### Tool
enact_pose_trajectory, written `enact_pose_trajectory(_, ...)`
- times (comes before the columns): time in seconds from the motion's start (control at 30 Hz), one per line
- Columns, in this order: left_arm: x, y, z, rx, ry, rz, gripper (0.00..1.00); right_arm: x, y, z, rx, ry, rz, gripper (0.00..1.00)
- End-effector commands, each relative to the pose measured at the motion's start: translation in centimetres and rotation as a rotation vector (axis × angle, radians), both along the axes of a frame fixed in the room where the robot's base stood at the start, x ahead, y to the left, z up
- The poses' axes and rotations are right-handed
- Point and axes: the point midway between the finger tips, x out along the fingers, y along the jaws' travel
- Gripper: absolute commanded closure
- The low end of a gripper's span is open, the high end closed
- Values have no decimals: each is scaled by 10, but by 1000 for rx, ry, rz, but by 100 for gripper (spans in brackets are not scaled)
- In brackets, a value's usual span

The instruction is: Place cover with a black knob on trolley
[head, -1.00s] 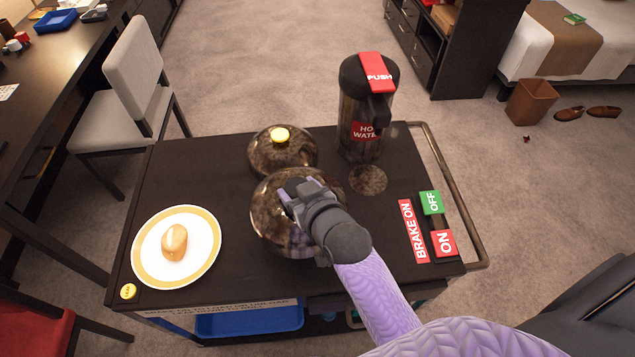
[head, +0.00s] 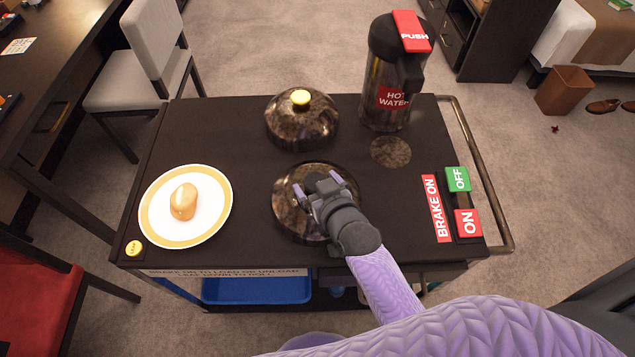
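A dark, marbled dome cover (head: 288,205) appears to rest on the dark trolley top (head: 255,245), near its front middle. My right gripper (head: 324,182) is over the top of this cover, its two purple-tipped fingers apart. The gripper hides the cover's knob, so its colour does not show. A similar cover with a yellow knob (head: 289,124) stands just behind it on the trolley. My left gripper is not in view.
A hot water dispenser (head: 377,92) stands at the back right, with a round dark patch (head: 390,151) before it. A plate (head: 207,230) with a bread roll (head: 184,201) is at the left. Brake buttons (head: 467,222) and a rail (head: 484,170) are at the right.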

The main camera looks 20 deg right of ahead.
Motion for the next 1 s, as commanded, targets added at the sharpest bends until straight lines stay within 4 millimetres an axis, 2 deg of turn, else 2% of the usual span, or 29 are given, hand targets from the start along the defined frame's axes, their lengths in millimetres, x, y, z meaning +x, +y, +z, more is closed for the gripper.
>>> enact_pose_trajectory(0.3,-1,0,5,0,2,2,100,-3,0,6,0,1,0,0)
enact_pose_trajectory(0.37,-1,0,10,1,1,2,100,-13,-2,10,0,1,0,0)
enact_pose_trajectory(0.53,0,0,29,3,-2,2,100,-54,-6,30,-1,2,0,0)
enact_pose_trajectory(0.7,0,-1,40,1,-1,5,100,-93,-10,44,-1,2,0,0)
enact_pose_trajectory(0.83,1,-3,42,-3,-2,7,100,-108,-12,49,-1,2,0,0)
enact_pose_trajectory(1.0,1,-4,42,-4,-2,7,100,-111,-12,49,-1,-1,0,0)
